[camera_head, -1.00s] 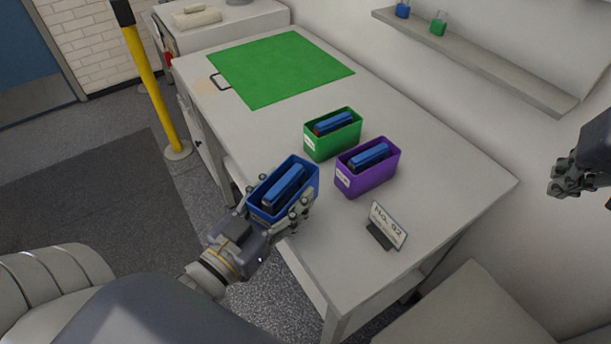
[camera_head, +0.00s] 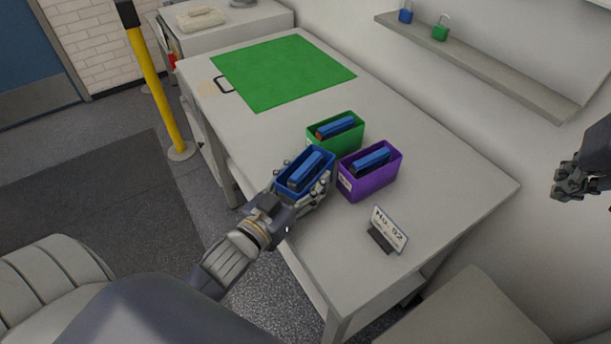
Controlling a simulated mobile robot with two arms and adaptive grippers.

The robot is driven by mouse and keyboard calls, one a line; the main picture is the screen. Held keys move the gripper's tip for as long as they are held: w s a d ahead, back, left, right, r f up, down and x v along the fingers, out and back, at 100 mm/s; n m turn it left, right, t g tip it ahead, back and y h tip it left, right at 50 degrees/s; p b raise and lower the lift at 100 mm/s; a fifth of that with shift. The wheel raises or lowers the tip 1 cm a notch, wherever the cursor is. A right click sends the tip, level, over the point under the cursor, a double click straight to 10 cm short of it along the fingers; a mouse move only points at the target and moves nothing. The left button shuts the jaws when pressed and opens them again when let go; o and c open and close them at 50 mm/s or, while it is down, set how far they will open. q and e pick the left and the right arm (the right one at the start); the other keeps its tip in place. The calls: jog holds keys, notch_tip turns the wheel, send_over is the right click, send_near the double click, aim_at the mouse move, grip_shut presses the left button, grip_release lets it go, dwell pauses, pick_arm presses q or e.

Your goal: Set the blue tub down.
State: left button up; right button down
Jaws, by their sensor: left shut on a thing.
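The blue tub (camera_head: 283,184) holds a blue battery-like block (camera_head: 306,170). My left gripper (camera_head: 302,192) is shut on the tub at the near edge of the white table (camera_head: 440,165). I cannot tell whether the tub's base touches the tabletop. The tub is close beside the green tub (camera_head: 348,143) and the purple tub (camera_head: 371,183), to their left. My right gripper (camera_head: 571,182) is at the right edge of the view, away from the tubs; its finger opening is too small to tell.
The green and purple tubs each hold a blue block. A sign (camera_head: 389,229) stands at the table's near right. A green mat (camera_head: 282,71) lies at the far end, with clear tabletop before it. A wall shelf (camera_head: 480,72) and a yellow post (camera_head: 159,95) flank the table.

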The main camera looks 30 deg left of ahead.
dwell(0.3)
pick_arm(q)
jog(key=o, duration=1.4)
